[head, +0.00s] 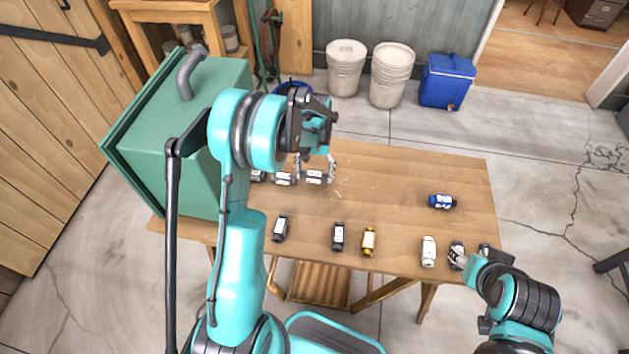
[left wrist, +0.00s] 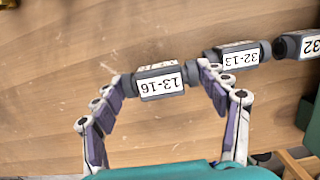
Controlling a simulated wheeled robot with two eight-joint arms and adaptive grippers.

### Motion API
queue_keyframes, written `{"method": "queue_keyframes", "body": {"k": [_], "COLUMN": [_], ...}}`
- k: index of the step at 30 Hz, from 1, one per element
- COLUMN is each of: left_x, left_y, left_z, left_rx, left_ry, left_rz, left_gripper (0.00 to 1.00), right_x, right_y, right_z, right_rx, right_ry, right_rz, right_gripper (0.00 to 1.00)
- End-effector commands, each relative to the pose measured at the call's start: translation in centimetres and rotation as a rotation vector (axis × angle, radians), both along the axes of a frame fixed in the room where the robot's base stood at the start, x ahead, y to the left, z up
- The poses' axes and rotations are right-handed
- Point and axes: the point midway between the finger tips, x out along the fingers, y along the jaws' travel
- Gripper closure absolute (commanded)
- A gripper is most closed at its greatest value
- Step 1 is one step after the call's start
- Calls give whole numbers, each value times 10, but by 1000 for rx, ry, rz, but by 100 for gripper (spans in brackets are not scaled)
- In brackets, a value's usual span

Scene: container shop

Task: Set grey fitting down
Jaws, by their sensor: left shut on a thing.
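The grey fitting (left wrist: 158,84), with a white label reading 13-16, lies between the fingertips of my left gripper (left wrist: 160,82) in the left wrist view. The fingers are shut on its two ends. In the head view this fitting (head: 315,176) is at the left part of the wooden table (head: 400,185), under my left gripper (head: 315,168). It is at or very close to the table top; I cannot tell whether it touches.
Two grey fittings (head: 284,179) (head: 258,176) stand in line left of it, close by. A green case (head: 190,130) stands at the table's left. Dark, gold (head: 369,241) and white (head: 428,251) fittings lie along the front edge; a blue one (head: 442,201) lies right. The table's middle is clear.

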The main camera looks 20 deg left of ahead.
Motion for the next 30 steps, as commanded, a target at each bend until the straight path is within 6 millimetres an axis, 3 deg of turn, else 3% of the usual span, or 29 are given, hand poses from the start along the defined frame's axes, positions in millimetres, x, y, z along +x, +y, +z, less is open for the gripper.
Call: {"method": "queue_keyframes", "body": {"k": [6, 18, 19, 30], "left_x": [0, 0, 0, 0], "left_y": [0, -1, -1, -1], "left_z": [-34, -38, -37, -34], "left_rx": [0, 0, 0, 0], "left_ry": [0, 0, 0, 0], "left_rz": [0, 0, 0, 0], "left_gripper": [56, 56, 19, 18], "right_x": [0, 0, 0, 0], "right_y": [0, 0, 0, 0], "right_z": [-15, -18, -17, -14], "right_rx": [0, 0, 0, 0], "right_ry": [0, 0, 0, 0], "right_rz": [0, 0, 0, 0], "right_gripper": [51, 51, 51, 51]}}
